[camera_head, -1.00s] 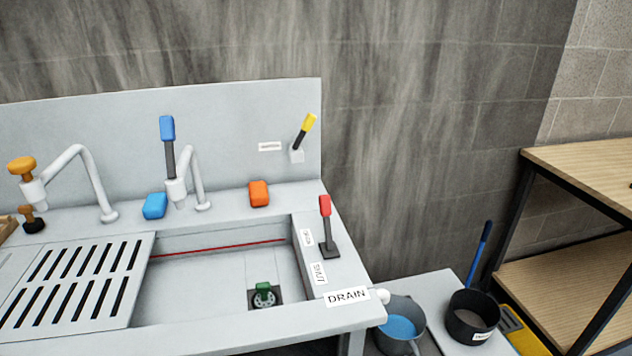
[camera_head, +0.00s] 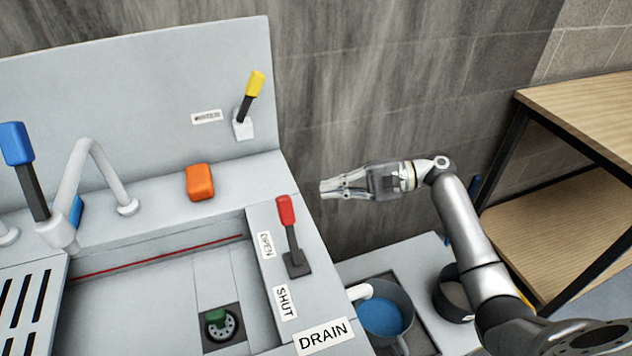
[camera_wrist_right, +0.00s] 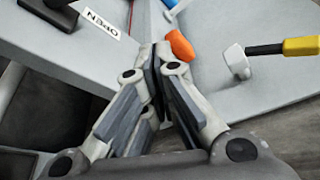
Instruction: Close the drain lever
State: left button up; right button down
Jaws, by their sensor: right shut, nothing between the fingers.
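The drain lever (camera_head: 288,232) has a red handle and a dark base. It stands on the sink's right rim between the OPEN label (camera_head: 265,245) and the SHUT label (camera_head: 284,302), with the DRAIN label (camera_head: 323,336) in front. Its handle stands nearly upright, tipped slightly toward the back. My right gripper (camera_head: 322,188) is shut and empty, to the right of the red handle and apart from it, pointing left. In the right wrist view my right gripper (camera_wrist_right: 160,60) shows its fingers together, with the OPEN label (camera_wrist_right: 102,25) at upper left. My left gripper is not in view.
The sink basin (camera_head: 150,300) holds a drain with a green plug (camera_head: 216,317). A yellow-handled lever (camera_head: 250,98) is on the backsplash. An orange block (camera_head: 199,182) and a blue-handled faucet (camera_head: 22,165) are behind the basin. A pot with blue contents (camera_head: 382,316) stands at right.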

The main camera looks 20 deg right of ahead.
aim_at(290, 230)
jog(key=p+x, duration=0.2)
jog(key=x, duration=0.7)
jog(key=shift+r, duration=0.1)
jog(key=s, duration=0.1)
jog(key=s+r+p, duration=0.1)
jog(key=s+p, duration=0.1)
jog(key=shift+d+r, duration=0.15)
jog(key=shift+r, duration=0.2)
jog(key=shift+s+r, duration=0.1)
jog(key=shift+s, duration=0.15)
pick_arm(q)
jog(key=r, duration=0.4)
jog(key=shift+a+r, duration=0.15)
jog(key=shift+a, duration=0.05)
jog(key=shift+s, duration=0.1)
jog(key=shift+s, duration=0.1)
pick_arm(e)
jog(key=shift+s, duration=0.15)
